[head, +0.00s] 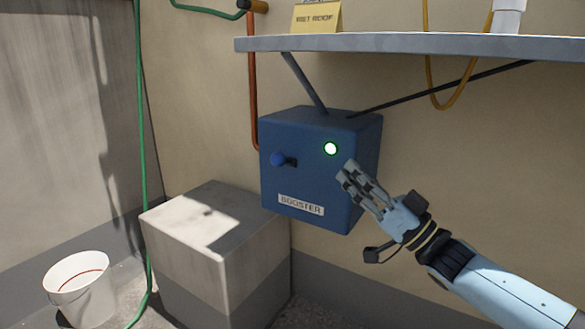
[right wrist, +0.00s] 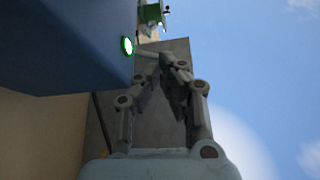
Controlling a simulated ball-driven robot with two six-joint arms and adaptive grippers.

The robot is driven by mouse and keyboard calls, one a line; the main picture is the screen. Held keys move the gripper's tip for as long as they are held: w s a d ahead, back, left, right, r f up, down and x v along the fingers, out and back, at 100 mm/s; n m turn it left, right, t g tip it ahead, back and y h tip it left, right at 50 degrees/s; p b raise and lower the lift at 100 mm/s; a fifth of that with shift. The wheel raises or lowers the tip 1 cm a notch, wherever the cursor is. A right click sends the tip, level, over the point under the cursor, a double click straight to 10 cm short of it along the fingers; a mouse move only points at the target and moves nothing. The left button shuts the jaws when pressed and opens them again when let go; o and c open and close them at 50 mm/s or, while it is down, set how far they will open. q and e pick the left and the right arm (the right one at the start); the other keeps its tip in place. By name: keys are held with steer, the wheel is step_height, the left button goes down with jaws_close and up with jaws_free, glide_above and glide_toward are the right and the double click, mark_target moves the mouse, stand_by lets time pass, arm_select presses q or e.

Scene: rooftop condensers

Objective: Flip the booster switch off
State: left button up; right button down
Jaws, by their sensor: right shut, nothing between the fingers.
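A blue box labelled BOOSTER (head: 330,185) hangs on the wall under a shelf in the head view. On its front left is a switch lever with a round blue knob (head: 278,159). A round lamp (head: 331,149) on the box glows green, and it also shows in the right wrist view (right wrist: 128,46). My right gripper (head: 349,171) is shut and empty, in front of the box's right side, to the right of the lamp and knob. In the right wrist view its fingers (right wrist: 163,58) point past the lit lamp. My left gripper is not in view.
A grey shelf (head: 400,44) juts out above the box, with a yellow WET ROOF sign (head: 316,18) on it. A concrete block (head: 215,245) stands below left. A white bucket (head: 80,290) and green hose (head: 142,130) are at the left. Space left of the knob looks clear.

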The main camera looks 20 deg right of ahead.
mark_target(300, 154)
stand_by(0.3)
steer(key=b+x, duration=0.2)
steer(key=x, duration=0.8)
steer(key=shift+w+a+f, duration=0.1)
steer(key=shift+w, duration=0.1)
steer(key=shift+w+a+f+b, duration=0.15)
steer(key=shift+a+f+b, duration=0.1)
steer(key=shift+f+b, duration=0.3)
steer(key=shift+w+a+f+b, duration=0.25)
steer(key=shift+f+b, duration=0.15)
steer(key=shift+f, duration=0.25)
steer(key=shift+w+a+f, duration=0.15)
steer(key=shift+w+a, duration=0.05)
steer(key=shift+w, duration=0.05)
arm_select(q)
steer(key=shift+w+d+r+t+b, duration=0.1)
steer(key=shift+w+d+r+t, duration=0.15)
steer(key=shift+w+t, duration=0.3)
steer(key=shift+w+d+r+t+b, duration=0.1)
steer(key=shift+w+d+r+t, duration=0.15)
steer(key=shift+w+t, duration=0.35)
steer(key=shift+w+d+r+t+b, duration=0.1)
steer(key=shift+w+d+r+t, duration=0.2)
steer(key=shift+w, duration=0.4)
arm_select(e)
steer(key=shift+w+a, duration=0.15)
steer(key=shift+a, duration=0.1)
